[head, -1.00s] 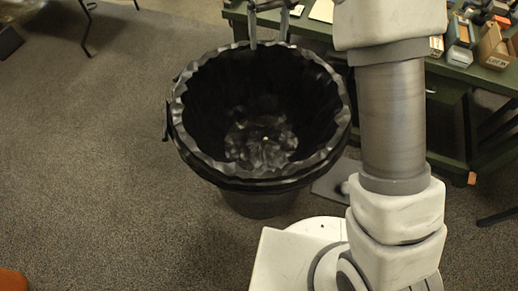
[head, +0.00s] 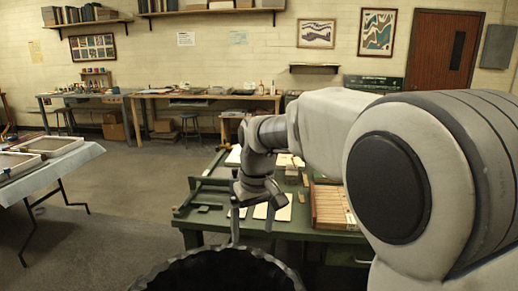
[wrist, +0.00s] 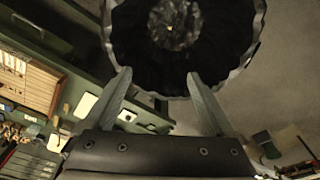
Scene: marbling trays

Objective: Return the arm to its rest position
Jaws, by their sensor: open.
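My gripper (head: 252,230) hangs fingers-down at the end of my arm in the head view, in front of the green table. It is open with nothing between its fingers. It is just beyond and above the rim of a black-lined bin (head: 215,256), whose lower part is cut off by the frame. In the wrist view the two fingers of my gripper (wrist: 158,75) are spread apart, with the open bin (wrist: 230,45) beyond them. Some small pale thing lies deep in the bin.
The green table (head: 310,234) holds papers, a wooden slatted box (head: 330,205) and tools. A pale folding table with trays (head: 60,158) stands at left. Workbenches (head: 190,97) line the back wall. The floor (head: 120,220) between is open.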

